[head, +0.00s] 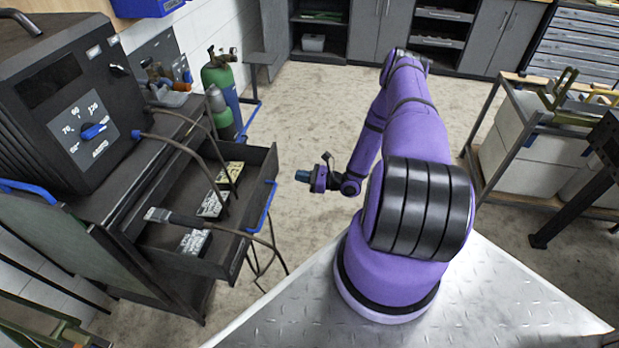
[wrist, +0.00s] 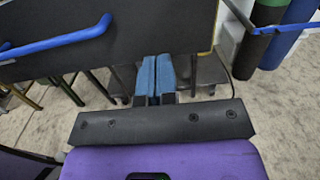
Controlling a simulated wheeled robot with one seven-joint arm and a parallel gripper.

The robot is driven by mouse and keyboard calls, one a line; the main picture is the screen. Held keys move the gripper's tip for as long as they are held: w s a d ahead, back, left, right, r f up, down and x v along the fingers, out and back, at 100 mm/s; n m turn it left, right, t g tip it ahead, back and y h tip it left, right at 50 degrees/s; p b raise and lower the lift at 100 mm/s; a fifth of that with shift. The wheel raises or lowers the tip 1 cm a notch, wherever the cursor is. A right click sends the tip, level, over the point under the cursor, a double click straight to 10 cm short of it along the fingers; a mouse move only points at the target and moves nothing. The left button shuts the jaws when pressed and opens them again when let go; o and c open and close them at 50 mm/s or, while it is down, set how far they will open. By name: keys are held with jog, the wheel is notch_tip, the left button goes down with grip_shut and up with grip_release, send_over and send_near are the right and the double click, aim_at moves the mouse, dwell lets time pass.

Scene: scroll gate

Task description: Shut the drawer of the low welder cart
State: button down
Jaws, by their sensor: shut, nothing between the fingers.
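The low welder cart (head: 85,245) stands at the left in the head view, with a welding machine on top. Its dark drawer (head: 262,170) is pulled out toward my arm and has a blue bar handle (head: 262,207) on its front. In the wrist view the drawer front (wrist: 150,25) fills the upper part, with the blue handle (wrist: 55,42) at upper left. My gripper (head: 303,176) is shut and empty, a short way right of the drawer front in the head view. Its blue fingertips (wrist: 152,72) point toward the front, right of the handle; contact is not visible.
Small boxes (head: 212,204) and a cable-fed holder (head: 172,216) lie in the drawer; cables hang over its front. Gas cylinders (head: 217,90) stand behind the cart. A bench with crates (head: 515,135) is at right. Floor between is clear.

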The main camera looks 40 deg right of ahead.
aim_at(272, 171)
jog(key=x, duration=0.8)
jog(key=shift+w, duration=0.1)
jog(key=shift+a, duration=0.1)
jog(key=shift+w, duration=0.1)
